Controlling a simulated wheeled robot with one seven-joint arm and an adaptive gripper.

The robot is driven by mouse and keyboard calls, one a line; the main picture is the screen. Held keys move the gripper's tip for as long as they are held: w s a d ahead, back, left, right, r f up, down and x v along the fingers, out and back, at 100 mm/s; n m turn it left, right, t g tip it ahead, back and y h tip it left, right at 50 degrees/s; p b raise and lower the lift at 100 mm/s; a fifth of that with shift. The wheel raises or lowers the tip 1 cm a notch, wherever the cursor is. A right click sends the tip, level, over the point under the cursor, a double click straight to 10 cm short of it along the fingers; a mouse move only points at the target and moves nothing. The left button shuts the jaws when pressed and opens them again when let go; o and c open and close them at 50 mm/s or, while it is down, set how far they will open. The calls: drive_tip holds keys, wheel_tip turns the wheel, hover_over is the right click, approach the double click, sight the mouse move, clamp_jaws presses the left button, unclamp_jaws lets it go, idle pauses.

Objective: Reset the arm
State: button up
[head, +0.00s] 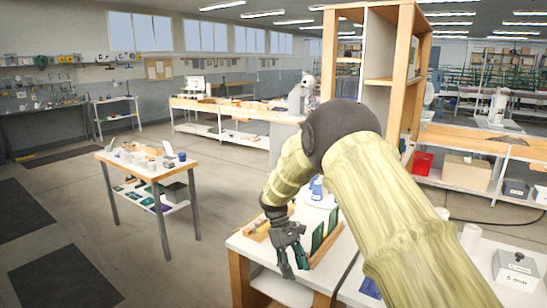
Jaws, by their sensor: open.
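My gripper (291,262) is in the head view at the lower middle, at the end of my arm in its yellowish sleeve. Its dark fingers point down and are apart, with nothing seen between them. It hangs at the near left edge of a white-topped table (262,250). My arm comes in from the lower right and bends at a dark joint. It hides part of that table and what stands behind it.
A wooden rack with dark green panels (318,238) stands close right of my gripper. A blue-and-white item (317,188) is behind it. A tall wooden shelf (408,90) rises beyond. A small table (150,174) with cups stands left. The floor between is clear.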

wheel_tip(320, 180, down, 12)
drive_tip(key=s+d+y, duration=0.1)
drive_tip(key=d, duration=0.2)
drive_tip(key=s+d+f+m+t+y, duration=0.1)
drive_tip(key=s+d+f+m, duration=0.15)
drive_tip(key=s+f, duration=0.75)
drive_tip(key=s+d+f+m+t+y, duration=0.15)
drive_tip(key=s+d+f, duration=0.25)
drive_tip(key=s+f, duration=0.65)
drive_tip(key=s+d+m+t, duration=0.1)
drive_tip(key=s+d+m, duration=0.1)
drive_tip(key=s, duration=1.1)
drive_tip(key=s+d+r+m, duration=0.1)
drive_tip(key=s+d, duration=0.3)
drive_tip(key=s, duration=0.8)
drive_tip(key=shift+s+d+r+m+t+b, duration=0.15)
drive_tip(key=shift+s+d+m+t+b, duration=0.25)
drive_tip(key=shift+m, duration=0.3)
